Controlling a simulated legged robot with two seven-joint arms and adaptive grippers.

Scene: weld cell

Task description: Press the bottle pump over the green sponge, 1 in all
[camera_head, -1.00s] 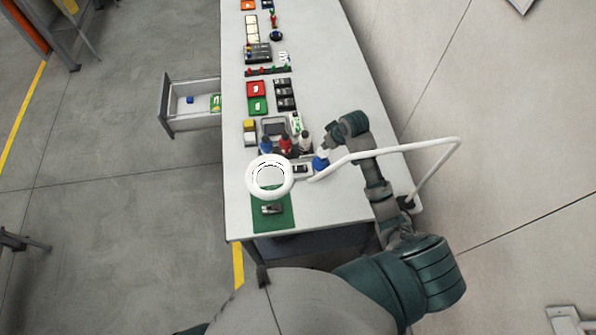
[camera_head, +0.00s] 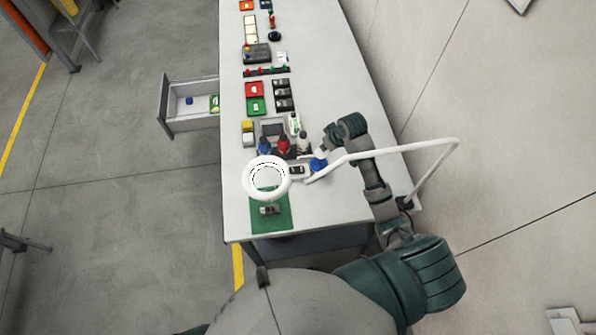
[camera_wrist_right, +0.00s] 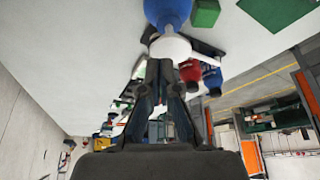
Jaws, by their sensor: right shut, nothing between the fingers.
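A blue bottle (camera_head: 318,164) stands upright on the bench, right of the white ring lamp; it is large in the wrist view (camera_wrist_right: 168,12). Its white pump top (camera_wrist_right: 170,46) is right at my right fingertips. My right gripper (camera_head: 327,150) is shut and empty, at the bottle's top; its fingers come together in the wrist view (camera_wrist_right: 166,68). I cannot tell whether the pump is pushed down. A green block (camera_wrist_right: 205,12), likely the sponge, lies beside the bottle in the wrist view; I cannot make it out in the head view. My left gripper is not in view.
The ring lamp (camera_head: 247,180) hangs over the bench; its white arm (camera_head: 400,147) crosses above my right arm. A green mat (camera_head: 284,222) bears a small grey part. Red (camera_head: 283,146) and other bottles stand left of the blue one. An open drawer (camera_head: 180,124) juts out left.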

